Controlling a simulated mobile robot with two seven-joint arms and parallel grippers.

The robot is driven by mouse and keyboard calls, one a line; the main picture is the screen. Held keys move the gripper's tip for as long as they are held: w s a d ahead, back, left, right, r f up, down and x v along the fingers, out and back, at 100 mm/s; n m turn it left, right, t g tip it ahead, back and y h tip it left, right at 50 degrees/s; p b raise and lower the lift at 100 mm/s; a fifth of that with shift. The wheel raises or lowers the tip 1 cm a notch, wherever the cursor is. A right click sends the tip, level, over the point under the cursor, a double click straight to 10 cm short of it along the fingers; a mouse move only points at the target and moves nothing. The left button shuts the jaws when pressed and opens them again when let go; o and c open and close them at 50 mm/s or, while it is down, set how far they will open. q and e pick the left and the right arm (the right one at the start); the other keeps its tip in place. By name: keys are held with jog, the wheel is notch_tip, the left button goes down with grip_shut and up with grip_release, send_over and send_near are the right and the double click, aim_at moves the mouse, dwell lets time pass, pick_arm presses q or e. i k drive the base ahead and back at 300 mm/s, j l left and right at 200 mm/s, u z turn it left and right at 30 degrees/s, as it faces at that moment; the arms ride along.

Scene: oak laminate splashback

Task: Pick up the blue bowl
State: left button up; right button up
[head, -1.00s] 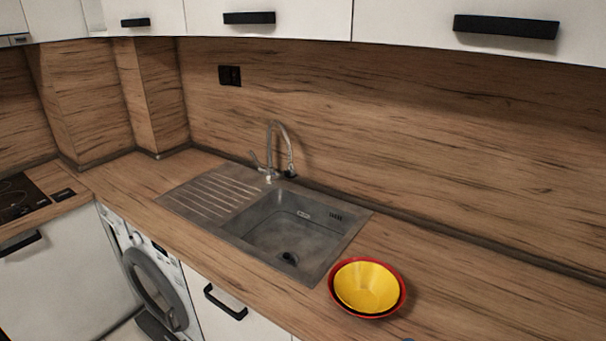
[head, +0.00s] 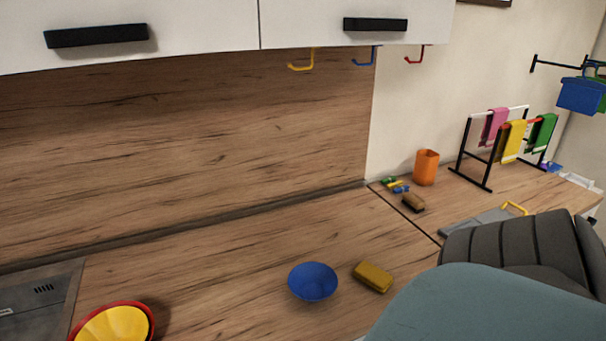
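The blue bowl (head: 313,282) stands upright on the wooden counter, low in the middle of the head view. It looks empty and nothing touches it. A yellow sponge (head: 373,277) lies just to its right. Neither of my grippers shows in the head view.
A grey-teal rounded shape fills the lower right. An orange cup (head: 426,167), a brown sponge (head: 413,202) and a towel rack (head: 490,150) stand farther right. Counter behind the blue bowl is clear.

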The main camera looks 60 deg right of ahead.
aim_at(312, 282)
jog(key=z, duration=1.8)
